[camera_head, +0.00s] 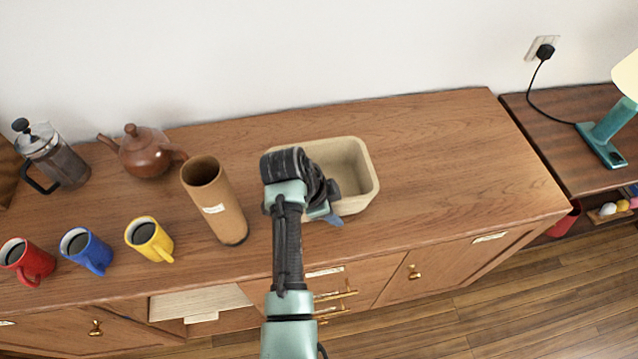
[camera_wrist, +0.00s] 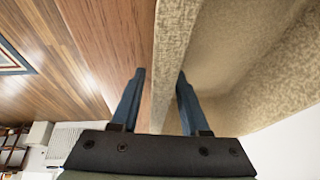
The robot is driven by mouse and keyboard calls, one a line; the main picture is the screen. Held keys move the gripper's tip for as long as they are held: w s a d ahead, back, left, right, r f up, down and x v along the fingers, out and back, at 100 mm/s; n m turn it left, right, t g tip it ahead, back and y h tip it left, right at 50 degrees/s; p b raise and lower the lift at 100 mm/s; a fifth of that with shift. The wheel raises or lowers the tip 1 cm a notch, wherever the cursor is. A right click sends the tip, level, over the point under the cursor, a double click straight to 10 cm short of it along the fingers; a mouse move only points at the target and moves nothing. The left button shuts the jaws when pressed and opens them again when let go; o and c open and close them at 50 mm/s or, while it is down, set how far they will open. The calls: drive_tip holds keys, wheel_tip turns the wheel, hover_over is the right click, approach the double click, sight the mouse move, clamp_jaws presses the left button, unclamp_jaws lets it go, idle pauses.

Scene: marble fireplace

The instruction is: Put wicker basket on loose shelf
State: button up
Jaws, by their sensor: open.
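The wicker basket (camera_head: 352,168), a beige rectangular open bin, stands upright on the wooden sideboard, and its inside looks empty. My gripper (camera_head: 328,212) is at its near left side, and my arm covers part of that side. In the wrist view my gripper (camera_wrist: 159,80) is open, with one blue finger on each side of the basket's wall (camera_wrist: 172,45). Whether either finger touches the wall cannot be told. A pale board (camera_head: 200,302) with a small label lies in an open bay in the sideboard's front; it may be the loose shelf.
A tall brown cylinder (camera_head: 213,200) stands left of my arm. A teapot (camera_head: 146,153), a French press (camera_head: 55,157) and red, blue and yellow mugs (camera_head: 150,240) stand further left. The sideboard top (camera_head: 450,160) right of the basket is clear.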

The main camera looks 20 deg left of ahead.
clamp_jaws()
drive_tip(key=shift+r, duration=0.1)
idle(1.2)
